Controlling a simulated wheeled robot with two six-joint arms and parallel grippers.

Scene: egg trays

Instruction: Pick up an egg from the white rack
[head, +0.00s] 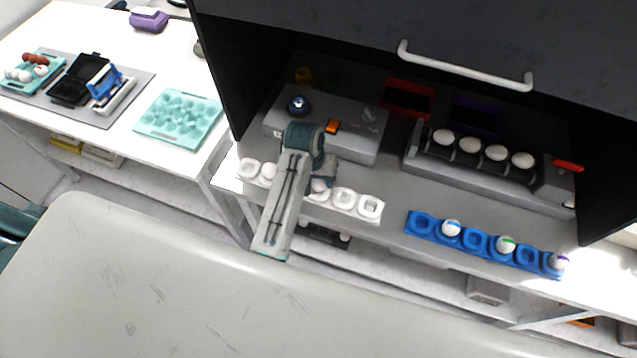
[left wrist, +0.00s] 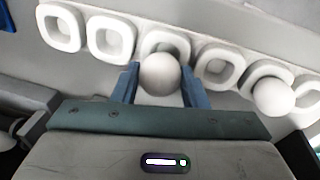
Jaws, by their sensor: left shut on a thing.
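The white rack (head: 357,214) is a row of square cups on the bench, partly hidden by my left arm in the head view. My left gripper (left wrist: 160,88) has its blue fingers on both sides of a white egg (left wrist: 159,73) and is shut on it. This egg is at a cup of the rack; I cannot tell whether it is lifted clear. It shows partly below the gripper in the head view (head: 319,186). Another white egg (left wrist: 273,97) sits in the rack, also seen in the head view (head: 268,171). Two cups at the rack's right end are empty. My right gripper is not in view.
A blue rack (head: 476,241) with several cups holds eggs with coloured marks. Behind stand a grey machine with a knob (head: 298,104) and a roller unit (head: 440,165) bearing several eggs. A dark hood with a handle (head: 465,68) hangs above. A teal tray (head: 180,140) lies left.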

